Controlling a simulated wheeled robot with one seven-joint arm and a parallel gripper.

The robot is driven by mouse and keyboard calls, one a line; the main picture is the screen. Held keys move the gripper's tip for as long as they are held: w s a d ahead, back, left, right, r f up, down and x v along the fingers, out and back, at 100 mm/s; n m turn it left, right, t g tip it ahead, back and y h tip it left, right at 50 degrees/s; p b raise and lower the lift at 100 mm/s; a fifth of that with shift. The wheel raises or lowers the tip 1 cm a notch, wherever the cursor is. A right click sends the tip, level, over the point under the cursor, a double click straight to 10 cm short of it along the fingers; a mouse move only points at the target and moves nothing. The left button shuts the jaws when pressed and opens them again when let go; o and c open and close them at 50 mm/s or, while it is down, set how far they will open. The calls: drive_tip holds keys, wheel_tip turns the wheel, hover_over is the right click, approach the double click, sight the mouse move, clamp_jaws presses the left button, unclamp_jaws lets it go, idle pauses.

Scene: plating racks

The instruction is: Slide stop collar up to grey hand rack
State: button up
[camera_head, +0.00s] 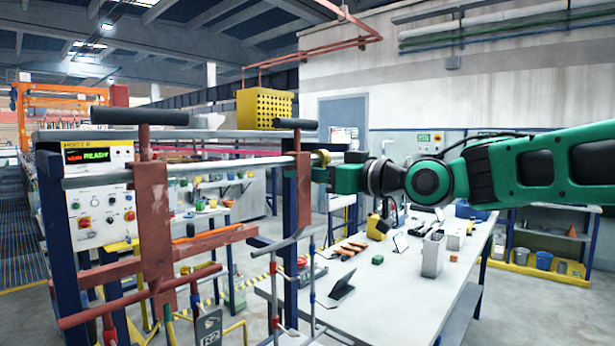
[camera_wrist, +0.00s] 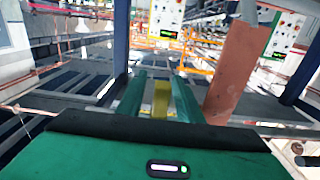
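The yellow stop collar (camera_head: 321,157) is at the right part of the horizontal metal rail (camera_head: 235,165), just right of a red-brown upright hanger (camera_head: 304,185) with a black bar on top. My green gripper (camera_head: 322,174) reaches in from the right, at the collar. In the wrist view, the collar (camera_wrist: 161,99) lies between my two green fingers (camera_wrist: 162,82), with narrow gaps showing on both sides. The red-brown hanger (camera_wrist: 238,72) stands to the right there. I cannot clearly single out a grey hand rack; grey bent bars (camera_head: 285,241) hang below the right hanger.
A second red-brown hanger (camera_head: 152,215) with a black bar stands left on the rail. A control panel (camera_head: 100,195) is behind it. A yellow perforated box (camera_head: 264,108) sits behind the rail. A white worktable (camera_head: 400,290) with small items lies below my arm.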

drive_tip(key=v, duration=1)
drive_tip(key=shift+s+d, duration=0.2)
drive_tip(key=shift+d, duration=0.1)
drive_tip(key=shift+c, duration=0.6)
